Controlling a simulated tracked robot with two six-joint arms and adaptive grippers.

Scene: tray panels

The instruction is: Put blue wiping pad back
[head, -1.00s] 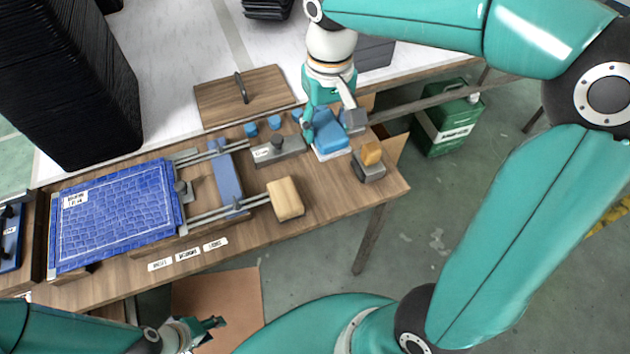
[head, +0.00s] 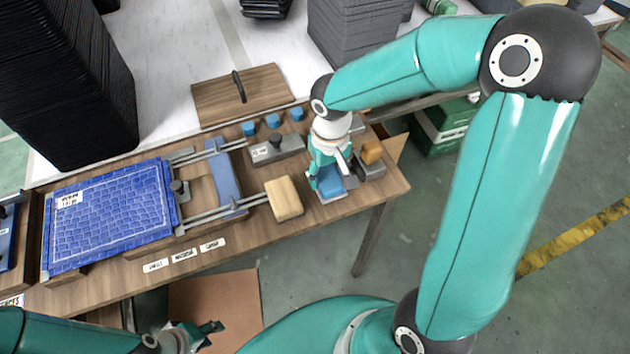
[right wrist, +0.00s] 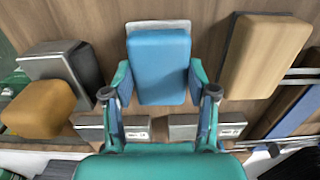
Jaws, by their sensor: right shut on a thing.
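The blue wiping pad (head: 329,182) is on the right part of the wooden bench, with a pale grey edge under it. My right gripper (head: 328,168) comes down over it from behind. In the right wrist view, the blue pad (right wrist: 160,66) sits between the two fingers of my right gripper (right wrist: 160,92), which is shut on its sides. A grey edge shows past its far end. I cannot tell whether the pad touches the bench. My left gripper (head: 207,331) is low at the picture's bottom, away from the bench; its fingers look apart and empty.
A tan block (head: 284,198) lies left of the pad, and an orange block on a grey holder (head: 370,163) stands close on its right. A grey block with a knob (head: 277,148) and small blue pieces (head: 273,121) are behind. A blue tiled panel (head: 110,217) lies at left.

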